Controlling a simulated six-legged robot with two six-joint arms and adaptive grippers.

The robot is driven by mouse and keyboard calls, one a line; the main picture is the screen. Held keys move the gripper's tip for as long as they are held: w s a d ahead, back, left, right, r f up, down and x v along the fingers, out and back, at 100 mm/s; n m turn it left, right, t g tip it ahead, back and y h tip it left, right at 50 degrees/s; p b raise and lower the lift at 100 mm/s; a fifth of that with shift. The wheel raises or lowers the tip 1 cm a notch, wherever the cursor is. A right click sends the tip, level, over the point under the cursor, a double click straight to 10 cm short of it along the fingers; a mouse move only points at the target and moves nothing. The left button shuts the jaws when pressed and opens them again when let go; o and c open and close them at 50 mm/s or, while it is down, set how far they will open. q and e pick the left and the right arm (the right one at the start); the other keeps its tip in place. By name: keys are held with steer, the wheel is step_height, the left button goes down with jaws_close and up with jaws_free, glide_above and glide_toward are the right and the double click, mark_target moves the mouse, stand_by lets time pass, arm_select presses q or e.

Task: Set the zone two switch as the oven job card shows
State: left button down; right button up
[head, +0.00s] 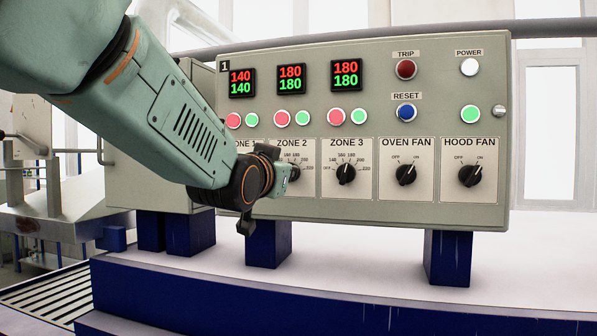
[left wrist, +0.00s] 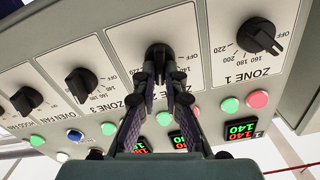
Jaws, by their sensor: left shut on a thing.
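The zone two switch (head: 296,171) is a black rotary knob on a white scale plate labelled ZONE 2 (head: 291,144), on the grey control panel. My left gripper (head: 284,179) is at this knob and covers much of it in the head view. In the left wrist view the fingers (left wrist: 162,72) are closed around the black zone two knob (left wrist: 160,52). The knob's pointer is hidden, so I cannot tell its setting. The display above zone two (head: 291,79) reads 180 in red and 180 in green. No oven job card shows. My right gripper is not in view.
The zone three knob (head: 346,173) and zone one knob (left wrist: 262,36) sit close on either side. Oven fan (head: 405,174) and hood fan (head: 470,175) knobs are farther right. Lamps and buttons line the panel above. Blue feet (head: 448,258) hold the panel over a pale surface.

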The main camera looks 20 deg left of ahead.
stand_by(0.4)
arm_select(q)
steer(key=shift+a+f+n+b, duration=0.15)
steer(key=shift+n+b, duration=0.25)
steer(key=shift+n, duration=2.4)
steer(key=c, duration=1.4)
jaws_free()
